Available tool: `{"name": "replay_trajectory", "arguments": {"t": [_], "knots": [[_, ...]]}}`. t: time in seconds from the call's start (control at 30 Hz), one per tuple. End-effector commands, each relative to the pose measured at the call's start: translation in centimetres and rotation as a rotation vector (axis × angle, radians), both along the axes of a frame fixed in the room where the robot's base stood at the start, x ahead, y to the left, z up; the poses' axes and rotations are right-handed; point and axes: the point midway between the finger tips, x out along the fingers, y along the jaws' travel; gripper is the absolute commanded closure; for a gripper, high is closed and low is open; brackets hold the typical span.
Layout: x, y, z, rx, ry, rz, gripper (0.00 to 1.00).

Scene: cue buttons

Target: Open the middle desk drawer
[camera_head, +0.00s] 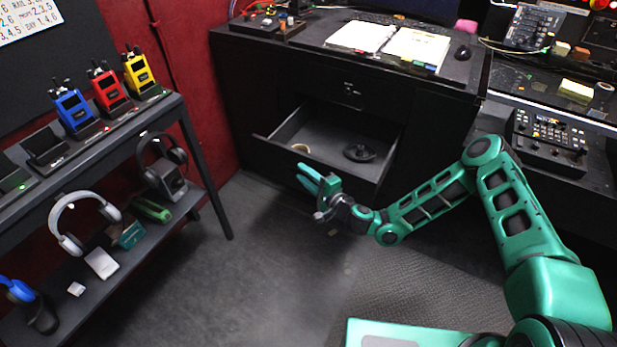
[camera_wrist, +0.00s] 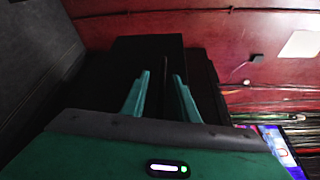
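The black desk (camera_head: 240,85) has a drawer (camera_head: 340,172) pulled well out, with its inside visible from above. A closed drawer front with a small lock (camera_head: 350,88) sits above it. The open drawer holds a dark coiled item (camera_head: 359,153) and a small tan ring (camera_head: 300,148). My gripper (camera_head: 301,173) is just in front of the open drawer's front panel, near its middle. In the wrist view my gripper (camera_wrist: 161,76) shows two teal fingers apart, with dark surfaces beyond them. I see nothing held between them. Whether a finger touches the drawer is unclear.
A shelf rack (camera_head: 190,130) with radios and headphones stands at the left. Open binders (camera_head: 415,47) and a mouse (camera_head: 462,52) lie on the desk top. A console with a mixer (camera_head: 550,140) is at the right. The floor (camera_head: 250,260) between rack and desk is clear.

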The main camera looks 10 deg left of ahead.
Motion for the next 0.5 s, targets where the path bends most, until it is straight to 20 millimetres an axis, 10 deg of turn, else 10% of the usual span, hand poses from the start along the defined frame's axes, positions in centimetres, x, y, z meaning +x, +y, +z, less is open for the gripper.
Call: {"name": "replay_trajectory", "arguments": {"t": [0.5], "knots": [[-5.0, -5.7, 0.5, 0.001, 0.006, -0.001, 0.73]]}}
